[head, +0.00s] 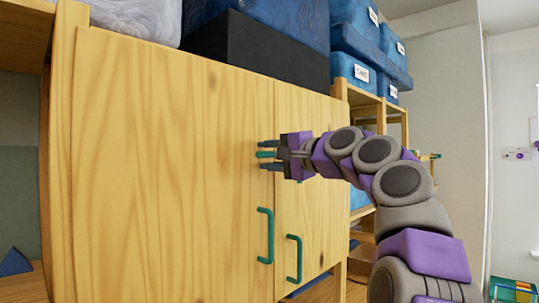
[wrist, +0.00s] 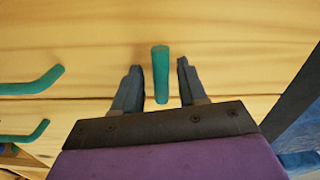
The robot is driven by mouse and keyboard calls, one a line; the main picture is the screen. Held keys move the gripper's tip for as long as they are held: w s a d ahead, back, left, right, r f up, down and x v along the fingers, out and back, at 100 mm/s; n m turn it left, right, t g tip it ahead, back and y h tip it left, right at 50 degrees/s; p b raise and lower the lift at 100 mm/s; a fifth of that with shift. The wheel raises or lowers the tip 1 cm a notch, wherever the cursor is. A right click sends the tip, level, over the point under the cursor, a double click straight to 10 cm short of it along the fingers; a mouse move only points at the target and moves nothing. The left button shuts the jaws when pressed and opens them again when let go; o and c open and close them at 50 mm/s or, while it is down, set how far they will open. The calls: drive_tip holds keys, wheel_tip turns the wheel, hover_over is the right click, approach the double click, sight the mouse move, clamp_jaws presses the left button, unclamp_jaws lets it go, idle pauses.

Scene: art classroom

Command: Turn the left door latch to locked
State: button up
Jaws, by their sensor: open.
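The left door (head: 165,170) of a light wooden cabinet is closed. A teal bar-shaped latch (wrist: 160,73) sticks out near its right edge, high above the handles. My gripper (head: 268,155) is open at the latch, with one finger above it and one below in the head view; the latch (head: 265,154) shows between them. In the wrist view the latch lies between the two fingers of my gripper (wrist: 159,66), with a gap on each side. One end of the latch reaches close to the door seam; I cannot tell whether it crosses it.
Teal handles stand below on the left door (head: 265,236) and the right door (head: 294,260). A black box (head: 250,55) and blue bins (head: 355,70) sit above. Open shelving (head: 395,125) stands behind my arm.

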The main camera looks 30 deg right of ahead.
drive_tip(key=shift+d, duration=0.1)
drive_tip(key=shift+a, duration=0.5)
drive_tip(key=c, duration=0.3)
clamp_jaws()
